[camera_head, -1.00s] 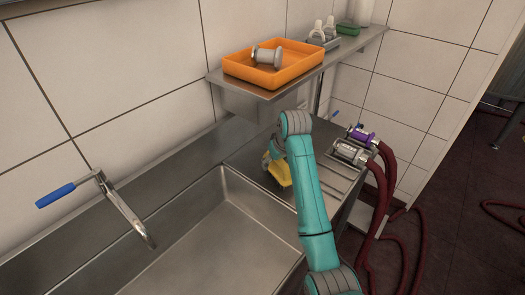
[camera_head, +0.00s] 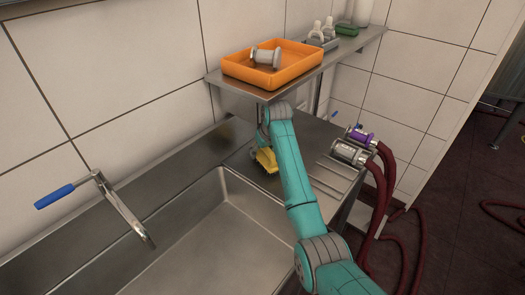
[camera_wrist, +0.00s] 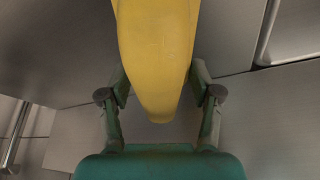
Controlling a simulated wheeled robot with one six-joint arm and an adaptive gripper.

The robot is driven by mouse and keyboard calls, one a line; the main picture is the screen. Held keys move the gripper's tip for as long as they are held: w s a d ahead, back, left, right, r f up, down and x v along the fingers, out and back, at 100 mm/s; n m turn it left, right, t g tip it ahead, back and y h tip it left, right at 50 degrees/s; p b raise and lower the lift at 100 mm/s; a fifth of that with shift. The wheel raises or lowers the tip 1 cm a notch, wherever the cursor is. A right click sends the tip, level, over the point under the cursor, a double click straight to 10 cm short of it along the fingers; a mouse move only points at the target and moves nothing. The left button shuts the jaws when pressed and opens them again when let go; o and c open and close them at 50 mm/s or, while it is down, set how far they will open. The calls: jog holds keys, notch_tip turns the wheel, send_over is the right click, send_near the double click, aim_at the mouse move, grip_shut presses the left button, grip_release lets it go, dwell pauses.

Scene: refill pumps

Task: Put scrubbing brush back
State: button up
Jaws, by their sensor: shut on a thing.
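The scrubbing brush shows as a yellow body (camera_head: 265,160) under the end of my arm, over the steel counter beside the sink. In the wrist view its yellow body (camera_wrist: 158,50) reaches from the top edge down between the fingers, with a rounded end towards the palm. My gripper (camera_wrist: 160,88) is shut on the brush. In the head view the fingers are mostly hidden by my arm. The bristles do not show in either view.
A steel shelf (camera_head: 229,84) holds an orange tray (camera_head: 290,82) with a metal fitting, just above my arm's end. The sink (camera_head: 190,240) lies in front, with a blue-handled tap (camera_head: 125,212). Hose couplings (camera_head: 350,152) with dark red hoses stand right of my arm.

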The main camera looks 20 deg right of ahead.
jog(key=o, duration=1.1)
jog(key=shift+f, duration=0.1)
jog(key=shift+s+r, duration=0.15)
jog(key=shift+r, duration=0.4)
jog(key=s+d, duration=0.1)
jog(key=s, duration=0.3)
jog(key=s+d, duration=0.1)
jog(key=s, duration=0.7)
jog(key=shift+d+r, duration=0.15)
jog(key=shift+d, duration=0.25)
